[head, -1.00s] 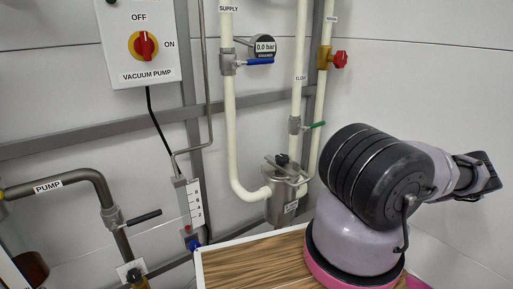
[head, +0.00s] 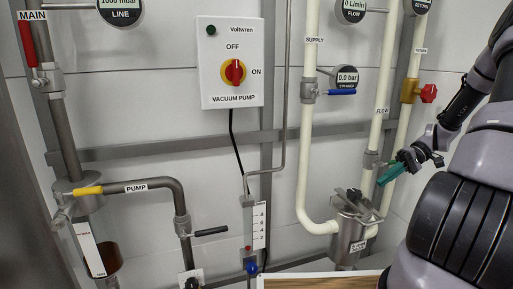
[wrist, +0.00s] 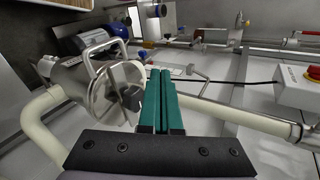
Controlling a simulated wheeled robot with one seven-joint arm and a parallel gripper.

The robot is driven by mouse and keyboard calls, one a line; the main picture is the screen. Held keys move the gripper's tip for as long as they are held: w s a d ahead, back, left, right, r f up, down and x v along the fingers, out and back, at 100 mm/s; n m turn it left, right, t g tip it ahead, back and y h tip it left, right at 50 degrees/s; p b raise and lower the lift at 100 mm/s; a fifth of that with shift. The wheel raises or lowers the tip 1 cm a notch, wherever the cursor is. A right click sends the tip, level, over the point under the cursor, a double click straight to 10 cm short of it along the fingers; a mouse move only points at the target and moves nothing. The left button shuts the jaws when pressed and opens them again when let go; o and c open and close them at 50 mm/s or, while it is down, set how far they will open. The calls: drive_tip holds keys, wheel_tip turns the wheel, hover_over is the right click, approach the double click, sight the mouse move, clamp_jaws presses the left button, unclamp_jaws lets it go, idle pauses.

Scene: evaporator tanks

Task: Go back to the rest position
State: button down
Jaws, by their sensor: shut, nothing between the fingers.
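My gripper (head: 391,173) has green fingers and shows at the right of the head view, in front of the pale flow and return pipes. In the wrist view my gripper (wrist: 160,75) has its two green fingers side by side, shut with nothing between them. Just left of the fingers in the wrist view is the steel strainer (wrist: 118,92) with its round lid and handle. In the head view the strainer (head: 347,243) is below my gripper and to its left. Whether the fingers touch anything is hard to tell, but they look free.
The vacuum pump box (head: 232,62) with its red knob hangs on the wall. The supply pipe's blue-handled valve (head: 341,92), the return pipe's red valve (head: 428,93) and the yellow pump-line handle (head: 88,191) stick out. A wooden-topped surface (head: 320,282) lies at the bottom.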

drive_tip(key=s+a+r+m+t+h, duration=0.1)
drive_tip(key=s+a+r+t+h, duration=0.2)
drive_tip(key=r, duration=0.6)
drive_tip(key=s+a+r+m+t+h, duration=0.2)
drive_tip(key=s+a+r+t+h, duration=0.1)
drive_tip(key=s+a+r, duration=0.4)
drive_tip(key=s+a+r+m+t+h, duration=0.2)
drive_tip(key=s+a+r+t+h, duration=0.1)
drive_tip(key=r, duration=0.9)
drive_tip(key=s+a+t, duration=0.1)
drive_tip(key=s+a, duration=0.1)
drive_tip(key=shift+s+a, duration=0.3)
drive_tip(key=shift+a, duration=0.05)
